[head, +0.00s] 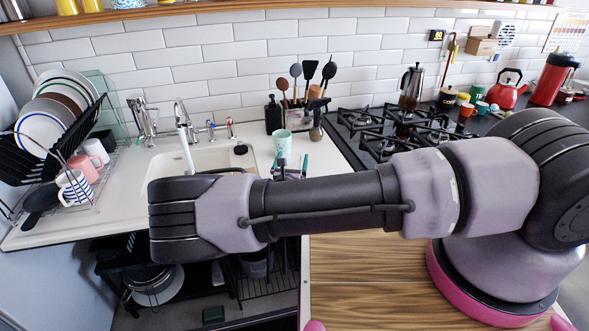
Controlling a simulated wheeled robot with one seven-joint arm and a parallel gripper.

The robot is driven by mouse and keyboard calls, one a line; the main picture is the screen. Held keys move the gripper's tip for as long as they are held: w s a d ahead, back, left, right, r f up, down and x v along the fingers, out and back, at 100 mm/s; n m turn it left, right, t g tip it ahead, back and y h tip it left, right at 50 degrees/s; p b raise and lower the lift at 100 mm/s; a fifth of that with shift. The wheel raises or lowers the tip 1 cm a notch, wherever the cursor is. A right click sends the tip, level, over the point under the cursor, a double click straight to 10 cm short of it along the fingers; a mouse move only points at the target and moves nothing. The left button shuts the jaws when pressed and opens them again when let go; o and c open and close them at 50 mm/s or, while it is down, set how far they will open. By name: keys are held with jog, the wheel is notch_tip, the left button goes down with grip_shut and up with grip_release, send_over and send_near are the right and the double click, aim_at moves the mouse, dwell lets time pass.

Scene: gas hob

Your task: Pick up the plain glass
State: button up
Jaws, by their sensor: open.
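A pale mint, cup-shaped vessel (282,143) stands upright on the white counter, right of the sink. It may be the plain glass; I cannot tell for sure, and no other clear drinking glass is plain to see. My gripper (292,165) shows only in part, just above my arm, as dark parts with two upright, teal-edged fingers. The fingers are apart, with nothing seen held between them. They appear just in front of and below the mint vessel in the picture; I cannot tell whether they touch it. My arm hides the rest of the gripper.
A utensil holder (274,118) and a black soap bottle stand behind the vessel. The sink (220,158) with its tap is to the left, then a full dish rack (75,190).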

jog(key=c, duration=1.4)
